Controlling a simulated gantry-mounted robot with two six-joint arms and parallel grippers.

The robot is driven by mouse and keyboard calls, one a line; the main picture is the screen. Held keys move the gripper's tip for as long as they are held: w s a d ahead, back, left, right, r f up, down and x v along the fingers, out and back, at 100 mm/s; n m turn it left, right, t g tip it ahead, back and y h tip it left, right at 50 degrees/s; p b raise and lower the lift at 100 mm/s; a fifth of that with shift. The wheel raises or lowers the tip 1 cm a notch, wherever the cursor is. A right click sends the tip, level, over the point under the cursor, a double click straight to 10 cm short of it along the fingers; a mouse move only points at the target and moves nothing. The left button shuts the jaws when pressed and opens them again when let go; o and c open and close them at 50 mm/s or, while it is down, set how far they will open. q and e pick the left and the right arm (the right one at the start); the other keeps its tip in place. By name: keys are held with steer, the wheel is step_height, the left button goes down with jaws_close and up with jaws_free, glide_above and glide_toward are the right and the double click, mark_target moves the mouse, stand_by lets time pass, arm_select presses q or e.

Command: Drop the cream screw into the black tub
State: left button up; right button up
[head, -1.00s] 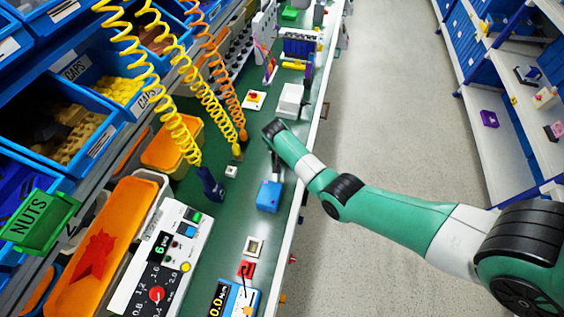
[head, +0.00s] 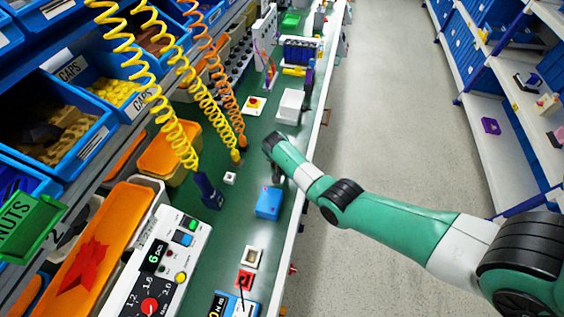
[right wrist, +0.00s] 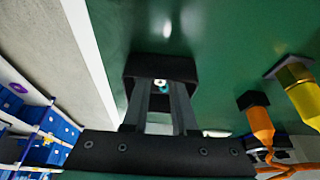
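My right arm reaches in from the right in the head view, and its gripper (head: 277,174) hangs over the green bench, mostly hidden under the wrist. In the right wrist view the two grey fingers (right wrist: 160,108) run up to a dark block at their far end. A small pale spot with some teal shows there; I cannot tell what it is, or whether the fingers are parted or closed. I cannot make out the cream screw or the black tub for certain in either view. My left gripper is not in view.
A blue box (head: 268,202) stands on the bench beside my right gripper. A white box (head: 290,106) stands farther back. Coiled-cord tools hang at the left, near a white control panel (head: 165,262). Blue bins line the left; the floor lies right of the bench edge.

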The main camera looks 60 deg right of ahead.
steer(key=p+v, duration=0.7)
steer(key=v, duration=0.5)
steer(key=shift+a+r, duration=0.1)
steer(key=shift+r, duration=0.05)
